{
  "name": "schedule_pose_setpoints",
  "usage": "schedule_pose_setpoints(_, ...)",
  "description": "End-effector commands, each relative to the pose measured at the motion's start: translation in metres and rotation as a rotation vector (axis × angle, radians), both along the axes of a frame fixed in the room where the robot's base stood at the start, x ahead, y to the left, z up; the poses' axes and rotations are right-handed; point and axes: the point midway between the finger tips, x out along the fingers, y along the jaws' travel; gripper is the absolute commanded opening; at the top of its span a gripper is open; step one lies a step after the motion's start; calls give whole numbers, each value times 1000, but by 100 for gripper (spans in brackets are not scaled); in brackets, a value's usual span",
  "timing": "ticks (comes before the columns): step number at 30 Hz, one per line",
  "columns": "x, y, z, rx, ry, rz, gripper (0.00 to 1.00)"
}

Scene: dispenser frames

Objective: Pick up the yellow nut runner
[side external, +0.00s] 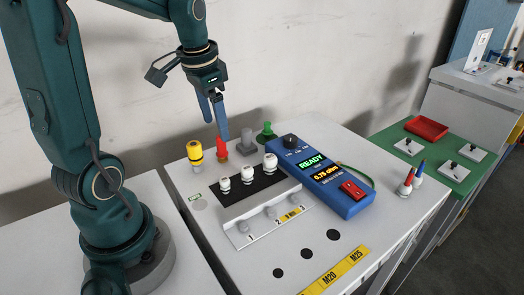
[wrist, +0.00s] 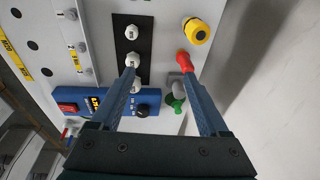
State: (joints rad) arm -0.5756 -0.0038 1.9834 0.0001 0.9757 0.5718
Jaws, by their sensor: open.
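My gripper (side external: 215,130) is open and empty, pointing down, to the right of the yellow one in the side view. In the wrist view my gripper's (wrist: 158,72) right fingertip overlaps the red tool (wrist: 184,59); I cannot tell whether they touch.
A grey tool (side external: 248,142) and a green tool (side external: 266,131) stand right of the red one. White knobs (side external: 247,177) sit on a black strip in front. A blue tester (side external: 325,180) reads READY. A green mat (side external: 440,182) lies at right.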

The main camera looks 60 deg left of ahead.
Motion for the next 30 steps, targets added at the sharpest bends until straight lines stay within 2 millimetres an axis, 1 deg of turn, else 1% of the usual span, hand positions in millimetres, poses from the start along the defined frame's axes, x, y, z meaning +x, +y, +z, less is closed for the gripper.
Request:
schedule_pose_setpoints(1, -3, 19, -12, -23, 39, 53, 78)
schedule_pose_setpoints(3, -8, 38, -24, -51, 75, 109, 78)
schedule_pose_setpoints(6, -18, 57, -39, -87, 112, 187, 78)
schedule_pose_setpoints(9, -28, 65, -50, -115, 139, 237, 78)
schedule_pose_setpoints(14, -32, 69, -59, -124, 145, 260, 78)
schedule_pose_setpoints(21, -32, 68, -89, -125, 146, 258, 78)
schedule_pose_setpoints(24, -32, 68, -98, -123, 145, 258, 78)
schedule_pose_setpoints(30, -32, 68, -103, -121, 143, 258, 78)
